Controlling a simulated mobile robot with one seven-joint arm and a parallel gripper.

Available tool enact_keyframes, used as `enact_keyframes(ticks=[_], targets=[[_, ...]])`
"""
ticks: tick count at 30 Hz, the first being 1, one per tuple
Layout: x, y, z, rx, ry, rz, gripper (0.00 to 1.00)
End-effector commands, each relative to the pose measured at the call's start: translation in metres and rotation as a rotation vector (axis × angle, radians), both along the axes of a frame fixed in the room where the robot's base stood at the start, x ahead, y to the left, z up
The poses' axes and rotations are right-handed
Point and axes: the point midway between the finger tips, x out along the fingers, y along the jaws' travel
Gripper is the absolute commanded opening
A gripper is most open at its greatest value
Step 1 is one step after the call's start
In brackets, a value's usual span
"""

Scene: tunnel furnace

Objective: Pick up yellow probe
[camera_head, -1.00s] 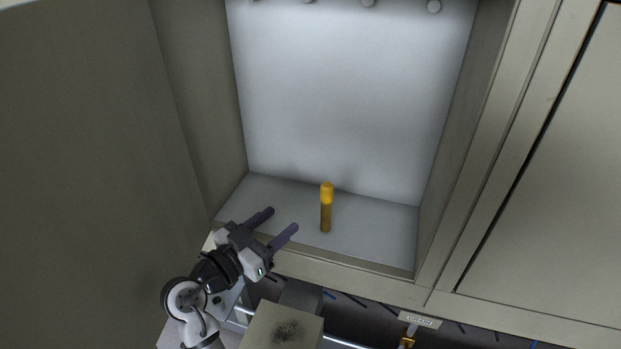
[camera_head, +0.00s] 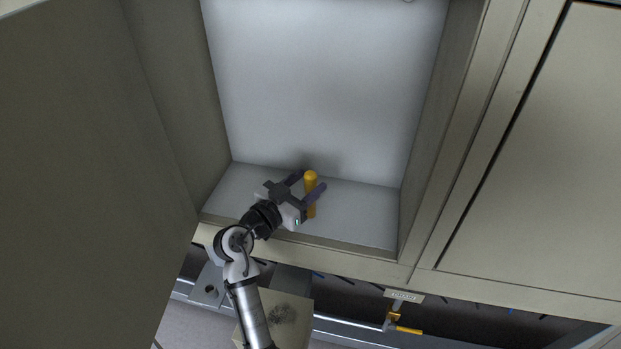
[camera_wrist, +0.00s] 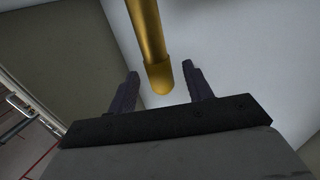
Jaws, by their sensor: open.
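The yellow probe (camera_head: 311,178) stands upright on the floor of the open cabinet compartment in the head view. My gripper (camera_head: 309,182) is open and reaches into the compartment, with its fingers on either side of the probe's upper part in that view. In the wrist view, the probe (camera_wrist: 150,45) comes in from the top edge, and its rounded tip lies between the two open fingers (camera_wrist: 160,84). The jaws are not closed on it. One finger hides part of the probe in the head view.
The cabinet floor (camera_head: 365,215) is otherwise bare, bounded by side walls and a raised front edge (camera_head: 350,253). An open door (camera_head: 80,180) stands at the left, a closed one (camera_head: 545,150) at the right. A yellow-handled valve (camera_head: 400,327) is below.

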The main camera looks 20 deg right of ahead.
Motion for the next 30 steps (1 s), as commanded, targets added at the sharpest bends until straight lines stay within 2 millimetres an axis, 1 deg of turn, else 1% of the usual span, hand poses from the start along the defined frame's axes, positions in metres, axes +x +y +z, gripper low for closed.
enact_keyframes(ticks=[1,4,12,23,24,30], targets=[[0.004,-0.006,0.003,-0.001,0.0,-0.001,0.51],[0.008,-0.014,0.002,-0.001,0.0,-0.001,0.51],[0.009,-0.016,0.0,-0.001,0.0,0.001,0.51],[0.009,-0.016,0.0,-0.001,0.0,0.001,0.03],[0.009,-0.016,0.001,-0.002,-0.001,0.001,0.02],[0.009,-0.016,0.001,-0.001,-0.002,0.001,0.02]])
